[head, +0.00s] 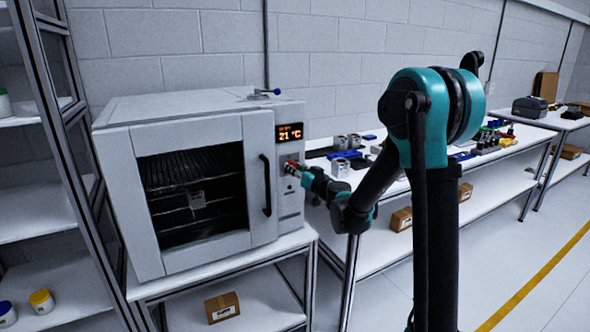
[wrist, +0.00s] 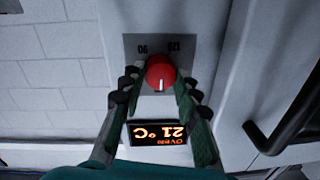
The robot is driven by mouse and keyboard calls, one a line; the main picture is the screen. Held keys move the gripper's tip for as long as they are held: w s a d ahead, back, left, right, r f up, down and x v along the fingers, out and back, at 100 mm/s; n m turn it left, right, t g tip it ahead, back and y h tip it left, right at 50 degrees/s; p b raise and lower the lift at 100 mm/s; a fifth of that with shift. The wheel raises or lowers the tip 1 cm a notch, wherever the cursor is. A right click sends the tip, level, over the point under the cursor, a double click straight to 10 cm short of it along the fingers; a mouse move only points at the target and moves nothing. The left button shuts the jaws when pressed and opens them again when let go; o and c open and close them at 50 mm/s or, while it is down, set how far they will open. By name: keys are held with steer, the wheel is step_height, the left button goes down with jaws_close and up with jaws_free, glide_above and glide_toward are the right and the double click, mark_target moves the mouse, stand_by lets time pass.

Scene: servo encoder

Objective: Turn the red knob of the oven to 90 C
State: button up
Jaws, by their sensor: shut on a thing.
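The white oven (head: 118,118) stands on a bench at the left of the head view, its door closed. Its display (head: 289,133) reads 21 °C and shows upside down in the wrist view (wrist: 158,133). The red knob (wrist: 160,73) is on the control panel, and its white mark points towards the display. In the head view, my gripper (head: 296,168) largely covers the knob.
The oven's black door handle (head: 266,185) is close to my gripper. A shelf rack (head: 60,120) stands at the left. A workbench (head: 490,160) with several parts stands at the right.

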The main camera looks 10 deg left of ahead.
steer(key=shift+m, duration=0.3)
steer(key=m, duration=1.8)
steer(key=m+t+h, duration=0.1)
steer(key=m, duration=0.9)
steer(key=shift+s+f, duration=0.1)
steer(key=shift+f, duration=0.15)
steer(key=shift+m, duration=0.3)
steer(key=o, duration=1.2)
steer(key=shift+c, duration=0.2)
